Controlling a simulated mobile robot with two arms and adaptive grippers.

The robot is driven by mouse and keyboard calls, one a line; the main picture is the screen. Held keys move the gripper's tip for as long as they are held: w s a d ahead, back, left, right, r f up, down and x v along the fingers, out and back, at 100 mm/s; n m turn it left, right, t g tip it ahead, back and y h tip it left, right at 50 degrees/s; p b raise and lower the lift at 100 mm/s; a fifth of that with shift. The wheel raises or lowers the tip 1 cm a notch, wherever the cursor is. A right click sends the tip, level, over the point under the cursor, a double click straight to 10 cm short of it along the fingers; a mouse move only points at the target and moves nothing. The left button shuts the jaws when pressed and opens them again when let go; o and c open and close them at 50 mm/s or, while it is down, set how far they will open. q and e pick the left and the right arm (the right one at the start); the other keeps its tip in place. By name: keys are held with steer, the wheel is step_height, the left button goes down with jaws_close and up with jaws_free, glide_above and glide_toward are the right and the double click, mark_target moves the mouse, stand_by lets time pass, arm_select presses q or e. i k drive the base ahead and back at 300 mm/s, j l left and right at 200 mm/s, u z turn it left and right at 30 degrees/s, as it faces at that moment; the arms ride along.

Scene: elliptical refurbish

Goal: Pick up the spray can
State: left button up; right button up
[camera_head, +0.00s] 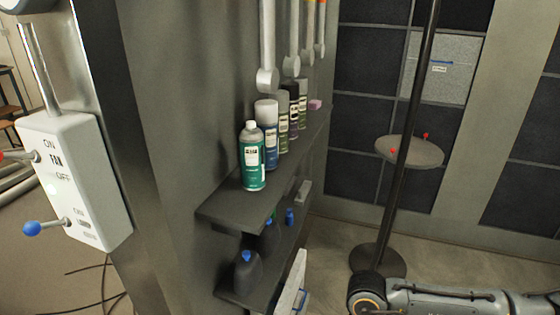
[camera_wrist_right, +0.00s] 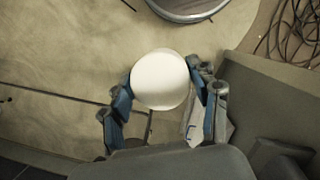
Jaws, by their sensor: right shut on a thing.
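Several spray cans stand upright in a row on the upper dark shelf in the head view. The front one is a green can (camera_head: 252,157) with a pale top; behind it are a blue can with a white cap (camera_head: 267,132) and more cans. In the right wrist view my right gripper (camera_wrist_right: 161,88) is shut on a round white object (camera_wrist_right: 160,80), seen end-on, with a finger on each side. Its body is hidden, so I cannot tell whether it is a spray can. My right gripper is outside the head view. My left gripper is in neither view.
The upper shelf (camera_head: 232,208) has a lower shelf beneath it with dark bottles (camera_head: 247,272). Grey rods (camera_head: 266,45) hang above the cans. A black pole (camera_head: 400,160) with a round plate (camera_head: 410,151) stands right. A white fan switch box (camera_head: 75,180) is at left.

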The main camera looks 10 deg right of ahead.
mark_target(251, 142)
steer(key=i+l+u, duration=0.3)
steer(key=l, duration=0.6)
steer(key=l+u, duration=0.25)
steer(key=l, duration=0.7)
steer(key=i+l+u, duration=0.1)
steer(key=l+u, duration=0.2)
steer(key=l, duration=0.7)
steer(key=i+l, duration=0.2)
steer(key=l+u, duration=0.05)
steer(key=l, duration=0.05)
